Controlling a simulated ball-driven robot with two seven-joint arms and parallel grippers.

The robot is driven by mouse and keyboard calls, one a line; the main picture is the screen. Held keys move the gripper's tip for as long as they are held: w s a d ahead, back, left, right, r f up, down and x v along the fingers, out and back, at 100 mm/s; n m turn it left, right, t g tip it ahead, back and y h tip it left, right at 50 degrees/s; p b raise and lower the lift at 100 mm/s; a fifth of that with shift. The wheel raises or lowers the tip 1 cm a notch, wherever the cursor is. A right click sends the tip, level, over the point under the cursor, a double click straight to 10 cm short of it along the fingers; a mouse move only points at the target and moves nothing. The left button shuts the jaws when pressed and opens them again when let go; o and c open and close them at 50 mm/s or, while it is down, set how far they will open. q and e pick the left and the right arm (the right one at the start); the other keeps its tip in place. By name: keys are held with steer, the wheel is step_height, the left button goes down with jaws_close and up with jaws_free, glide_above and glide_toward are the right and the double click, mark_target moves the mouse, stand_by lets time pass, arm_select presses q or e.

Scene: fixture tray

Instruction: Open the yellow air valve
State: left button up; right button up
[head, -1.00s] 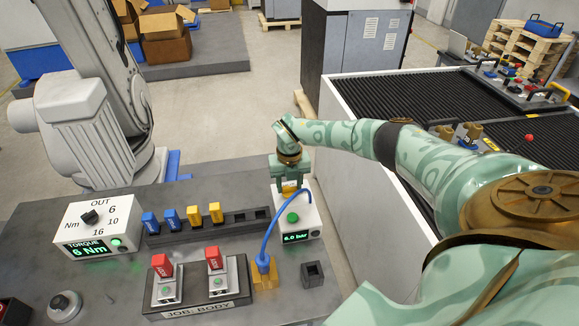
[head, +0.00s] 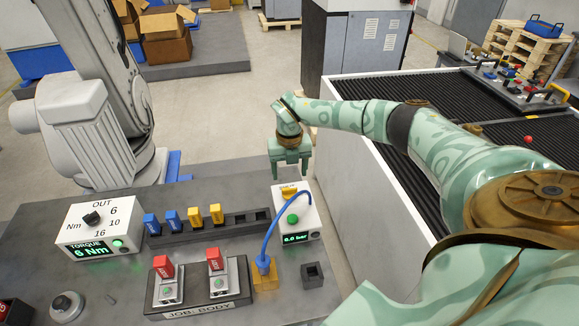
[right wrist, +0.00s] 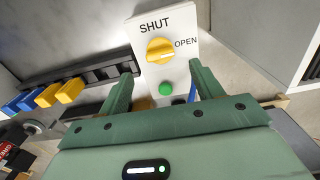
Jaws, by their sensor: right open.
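The yellow air valve (head: 289,190) is a knob on top of a white box (head: 312,224) at the right of the bench. In the right wrist view the yellow knob (right wrist: 160,50) sits between the labels SHUT, above it, and OPEN, to its right. The knob's long side lies roughly sideways, toward OPEN. My left gripper is out of view.
A green button (head: 293,218) and a blue hose (head: 268,239) are on and beside the box. A rack (head: 240,221) with blue and yellow pieces stands to the left. A torque box (head: 97,222) is at far left.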

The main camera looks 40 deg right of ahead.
mark_target(290, 188)
step_height(290, 188, up, 10)
stand_by(0.7)
